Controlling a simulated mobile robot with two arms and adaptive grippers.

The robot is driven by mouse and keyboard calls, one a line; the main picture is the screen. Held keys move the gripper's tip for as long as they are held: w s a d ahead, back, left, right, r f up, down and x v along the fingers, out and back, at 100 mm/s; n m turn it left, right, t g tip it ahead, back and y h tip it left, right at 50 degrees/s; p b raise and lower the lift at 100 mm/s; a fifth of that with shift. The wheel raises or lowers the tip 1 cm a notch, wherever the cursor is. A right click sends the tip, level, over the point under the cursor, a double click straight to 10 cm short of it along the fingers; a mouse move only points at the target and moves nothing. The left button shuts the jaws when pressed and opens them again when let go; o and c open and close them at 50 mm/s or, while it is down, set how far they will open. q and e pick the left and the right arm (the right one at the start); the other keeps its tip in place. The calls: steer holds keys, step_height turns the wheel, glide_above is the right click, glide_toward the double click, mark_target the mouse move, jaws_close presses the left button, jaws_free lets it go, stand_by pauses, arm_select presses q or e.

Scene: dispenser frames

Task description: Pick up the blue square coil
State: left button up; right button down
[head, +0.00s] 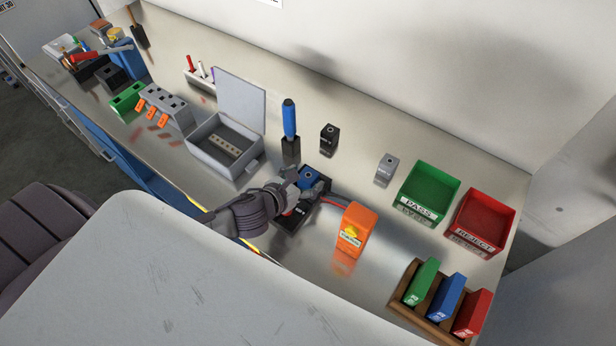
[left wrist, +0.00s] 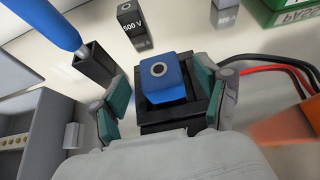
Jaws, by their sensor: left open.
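The blue square coil (head: 307,179) sits in a black square holder on a black fixture (head: 288,222). In the left wrist view the coil (left wrist: 168,80) shows a round grey-ringed hole in its top. My left gripper (head: 306,187) is open over the fixture. In the left wrist view its two teal-padded fingers (left wrist: 160,92) stand on either side of the coil and holder, with gaps visible. In the head view the gripper partly hides the coil and fixture. My right gripper is not in view.
A blue-handled tool (head: 289,120) stands upright in a black holder just behind. A black block (head: 329,138) and a grey block (head: 386,168) stand farther back. An orange block (head: 356,230) with cables is at right. Green PASS (head: 428,195) and red REJECT (head: 482,222) bins lie beyond. An open grey box (head: 225,145) is left.

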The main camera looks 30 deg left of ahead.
arm_select(q)
steer(key=shift+x, duration=1.2)
steer(key=shift+s+r, duration=0.1)
steer(key=shift+c, duration=1.2)
steer(key=c, duration=1.1)
